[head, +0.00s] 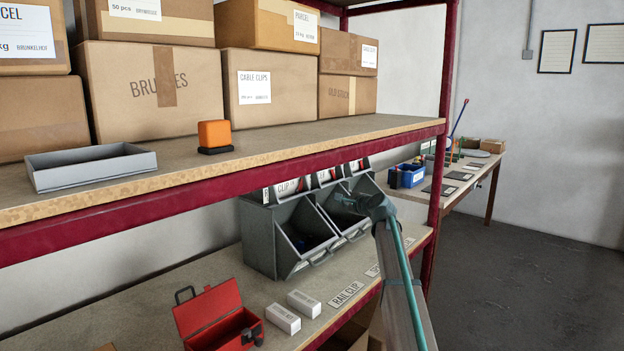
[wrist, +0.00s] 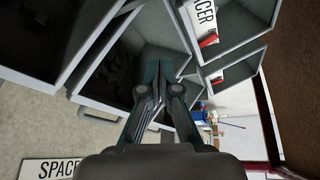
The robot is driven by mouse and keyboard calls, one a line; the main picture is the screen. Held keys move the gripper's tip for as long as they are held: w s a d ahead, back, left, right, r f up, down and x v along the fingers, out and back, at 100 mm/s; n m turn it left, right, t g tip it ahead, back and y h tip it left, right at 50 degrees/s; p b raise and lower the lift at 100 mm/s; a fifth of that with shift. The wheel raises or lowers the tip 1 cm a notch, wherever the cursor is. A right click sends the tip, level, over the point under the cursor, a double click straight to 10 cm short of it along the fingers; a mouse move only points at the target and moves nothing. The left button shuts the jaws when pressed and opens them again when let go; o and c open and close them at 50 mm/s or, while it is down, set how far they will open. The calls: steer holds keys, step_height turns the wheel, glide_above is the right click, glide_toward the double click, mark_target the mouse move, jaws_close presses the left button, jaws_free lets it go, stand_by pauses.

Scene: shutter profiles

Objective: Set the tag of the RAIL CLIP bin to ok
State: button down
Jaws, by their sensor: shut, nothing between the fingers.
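The RAIL CLIP bin (head: 262,240) is the nearest grey bin of a row on the lower shelf in the head view. A RAIL CLIP label (head: 346,294) lies on the shelf in front. My gripper (head: 345,199) is shut and empty, at the bins further along the row, right of the RAIL CLIP bin. In the wrist view my gripper (wrist: 160,72) points at open bin mouths; a SPACER card (wrist: 203,14) with a red piece (wrist: 208,40) is ahead.
The upper shelf's red beam (head: 200,193) overhangs the bins. Two small white boxes (head: 295,310) and an open red case (head: 215,320) stand on the lower shelf. A SPACER label (wrist: 52,168) lies on the shelf.

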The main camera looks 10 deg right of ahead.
mark_target(311, 183)
steer(key=w+a+r+y, duration=0.1)
steer(key=a+r, duration=0.3)
steer(key=shift+w+a+r+y, duration=0.15)
steer(key=shift+a+r+y, duration=0.05)
steer(key=shift+r+y, duration=0.1)
steer(key=p+x, duration=0.1)
steer(key=x, duration=0.9)
steer(key=shift+w+a+r, duration=0.1)
steer(key=shift+w, duration=0.1)
steer(key=s+a, duration=0.1)
steer(key=s+a+r+p, duration=0.1)
steer(key=shift+s+a+r, duration=0.2)
steer(key=shift+s+r, duration=0.1)
